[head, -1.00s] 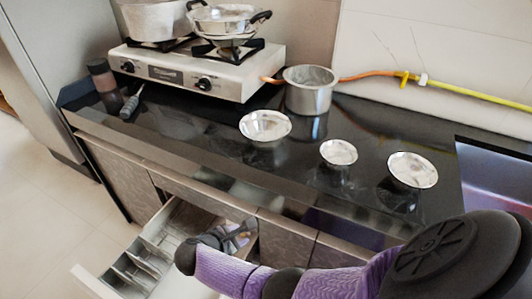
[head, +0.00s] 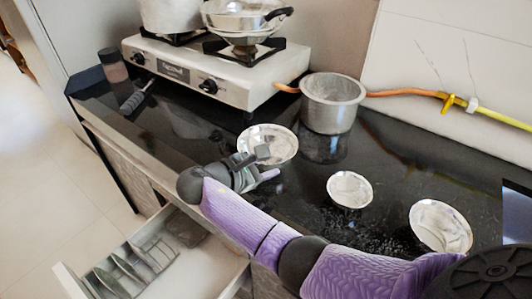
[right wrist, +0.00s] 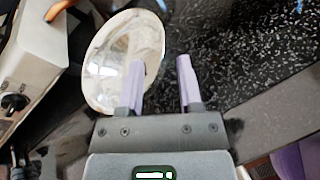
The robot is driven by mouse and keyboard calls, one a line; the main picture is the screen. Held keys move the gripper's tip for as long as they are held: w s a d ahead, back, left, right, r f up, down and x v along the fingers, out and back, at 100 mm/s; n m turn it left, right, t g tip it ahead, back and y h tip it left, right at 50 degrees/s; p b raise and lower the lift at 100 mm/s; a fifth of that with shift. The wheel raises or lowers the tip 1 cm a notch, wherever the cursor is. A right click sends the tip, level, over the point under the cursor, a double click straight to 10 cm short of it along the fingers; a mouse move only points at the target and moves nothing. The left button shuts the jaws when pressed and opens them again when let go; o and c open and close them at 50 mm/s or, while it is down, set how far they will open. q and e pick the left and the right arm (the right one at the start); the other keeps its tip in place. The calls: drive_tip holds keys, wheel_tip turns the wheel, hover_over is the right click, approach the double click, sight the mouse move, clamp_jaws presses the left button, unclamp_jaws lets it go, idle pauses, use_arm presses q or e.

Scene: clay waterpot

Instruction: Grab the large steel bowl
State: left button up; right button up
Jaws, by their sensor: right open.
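The large steel bowl (head: 266,135) is a shallow, shiny round bowl upright on the black counter, in front of the stove. It also fills the upper middle of the right wrist view (right wrist: 112,55). My right gripper (head: 267,165) is open and empty at the bowl's near right side. In the right wrist view, one finger of the gripper (right wrist: 161,66) overlaps the bowl's inside and the other lies outside its rim. I cannot tell whether a finger touches the bowl. My left gripper is not in view.
A steel pot (head: 330,105) stands close behind the bowl. Two other steel bowls, one smaller (head: 349,189) and one at the right (head: 440,226), sit on the counter. A two-burner stove (head: 195,75) bears pots. An open drawer (head: 150,262) juts out below.

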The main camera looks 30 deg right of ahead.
sight(284, 160)
drive_tip(key=b+x, duration=0.1)
drive_tip(key=x, duration=0.4)
drive_tip(key=shift+d+r, duration=0.15)
drive_tip(key=shift+d, duration=0.05)
drive_tip(key=shift+s+a+r, duration=0.1)
drive_tip(key=shift+a+r, duration=0.05)
drive_tip(key=shift+a, duration=0.1)
drive_tip(key=shift+a+r, duration=0.1)
drive_tip(key=shift+a, duration=0.1)
drive_tip(key=shift+c, duration=1.3)
drive_tip(key=shift+d, duration=0.2)
clamp_jaws()
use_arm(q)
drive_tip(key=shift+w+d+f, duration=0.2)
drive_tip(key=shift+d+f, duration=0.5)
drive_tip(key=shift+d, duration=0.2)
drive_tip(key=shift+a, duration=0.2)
use_arm(e)
drive_tip(key=shift+a, duration=0.1)
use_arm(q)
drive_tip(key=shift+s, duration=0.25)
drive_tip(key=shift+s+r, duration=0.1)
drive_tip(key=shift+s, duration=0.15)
